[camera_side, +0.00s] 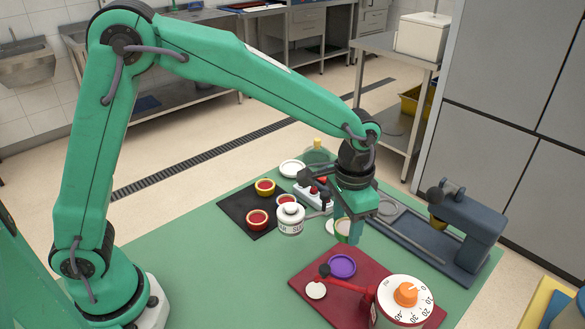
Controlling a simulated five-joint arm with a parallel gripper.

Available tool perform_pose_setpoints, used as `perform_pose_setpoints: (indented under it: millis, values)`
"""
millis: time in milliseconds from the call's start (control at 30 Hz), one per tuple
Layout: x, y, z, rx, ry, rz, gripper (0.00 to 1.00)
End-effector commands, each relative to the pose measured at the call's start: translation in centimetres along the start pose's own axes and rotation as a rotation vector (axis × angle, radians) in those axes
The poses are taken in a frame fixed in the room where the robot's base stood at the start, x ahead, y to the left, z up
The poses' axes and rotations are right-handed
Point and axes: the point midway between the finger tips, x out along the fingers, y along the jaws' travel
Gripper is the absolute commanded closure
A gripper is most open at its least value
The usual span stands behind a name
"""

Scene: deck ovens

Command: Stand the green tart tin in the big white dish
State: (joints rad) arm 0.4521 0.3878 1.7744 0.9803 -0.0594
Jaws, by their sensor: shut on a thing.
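My gripper (352,230) points down over the right half of the green table. It is shut on the green tart tin (343,227), which shows a pale face and a green rim and is tilted on its side between the fingers. The fingers partly hide the tin. A white round dish (292,168) lies at the back of the table, left of and behind my gripper. A second pale disc (331,226) shows just behind the tin, mostly hidden, and I cannot tell what it is.
A purple dish (341,265), a small white disc (316,290) and a dial timer (405,300) are on a red board (312,262). A white jar (290,219) and red-filled tins (258,219) stand left, on or by a black mat (236,207). A grey-blue press (470,228) stands right.

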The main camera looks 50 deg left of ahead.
Motion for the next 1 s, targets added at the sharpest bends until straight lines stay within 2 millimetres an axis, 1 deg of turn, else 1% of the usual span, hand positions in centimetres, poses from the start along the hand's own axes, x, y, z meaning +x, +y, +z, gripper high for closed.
perform_pose_setpoints:
  millis: [133, 367, 467, 567, 667, 767, 867, 900, 967, 1000]
  values:
    - [-1.5, 0.0, -0.1, 0.000, 0.005, 0.000, 0.78]
    - [-4.9, 0.0, -0.1, 0.000, 0.006, 0.000, 0.78]
    - [-4.8, -1.5, -0.8, -0.022, 0.000, 0.000, 0.78]
    - [-4.9, -3.2, -1.7, -0.043, 0.002, 0.000, 0.78]
    - [-5.0, -5.4, -2.6, -0.070, 0.001, 0.000, 0.78]
    - [-5.0, -8.2, -3.5, -0.102, 0.002, 0.000, 0.78]
    - [-5.1, -11.6, -4.4, -0.139, 0.002, 0.000, 0.78]
    - [-5.1, -13.0, -4.7, -0.154, 0.002, 0.000, 0.78]
    - [-5.1, -15.1, -5.0, -0.176, 0.001, 0.000, 0.78]
    - [-5.1, -16.5, -5.2, -0.190, 0.001, 0.000, 0.78]
